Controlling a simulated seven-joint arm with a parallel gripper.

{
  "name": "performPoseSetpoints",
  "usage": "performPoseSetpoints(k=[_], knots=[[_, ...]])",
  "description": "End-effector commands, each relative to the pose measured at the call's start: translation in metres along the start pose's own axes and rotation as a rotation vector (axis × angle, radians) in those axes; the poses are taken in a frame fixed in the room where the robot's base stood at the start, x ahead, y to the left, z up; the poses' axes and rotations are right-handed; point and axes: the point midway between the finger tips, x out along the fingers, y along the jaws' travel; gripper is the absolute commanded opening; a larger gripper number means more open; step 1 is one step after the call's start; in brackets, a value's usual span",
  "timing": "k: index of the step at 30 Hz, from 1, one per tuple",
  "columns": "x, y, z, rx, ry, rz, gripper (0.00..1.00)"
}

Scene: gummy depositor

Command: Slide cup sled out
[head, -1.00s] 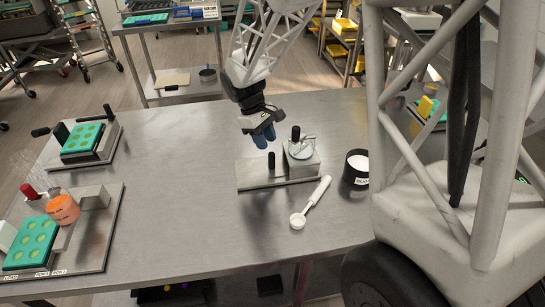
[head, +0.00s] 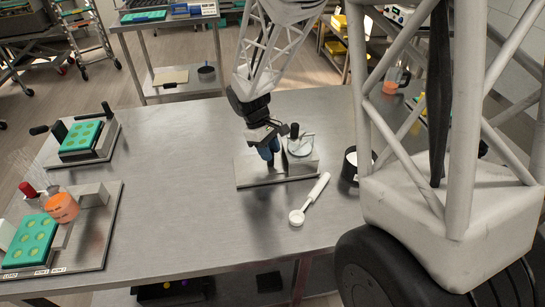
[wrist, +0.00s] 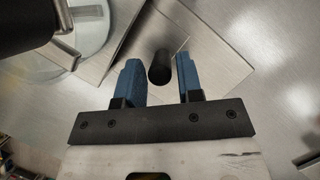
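A steel fixture (head: 248,178) lies on the table, with a raised block (head: 303,168) at its right end. On the block sit a round pale-lidded piece (head: 301,147) and a taller black handle (head: 294,130). I cannot tell which part is the cup sled. A short black knob (wrist: 160,67) stands up from the fixture's plate. My gripper (head: 267,152) is low over the plate, left of the block. In the wrist view its blue fingers (wrist: 158,70) are open on either side of the knob, with gaps showing. In the head view the gripper mostly hides the knob.
A white scoop (head: 310,200) lies in front of the fixture. A black container (head: 350,164) stands to its right, partly behind my body. Mold stations (head: 88,150) and an orange cup (head: 62,207) are at the left. The table's middle is clear.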

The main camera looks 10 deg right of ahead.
Motion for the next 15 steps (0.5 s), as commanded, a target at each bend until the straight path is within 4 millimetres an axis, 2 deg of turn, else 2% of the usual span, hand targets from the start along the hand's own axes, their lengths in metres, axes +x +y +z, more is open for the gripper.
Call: performPoseSetpoints(k=[6, 15], knots=[[0.020, 0.000, 0.000, 0.000, 0.000, 0.000, 0.34], [0.027, 0.000, 0.000, -0.001, 0.001, 0.001, 0.34]])
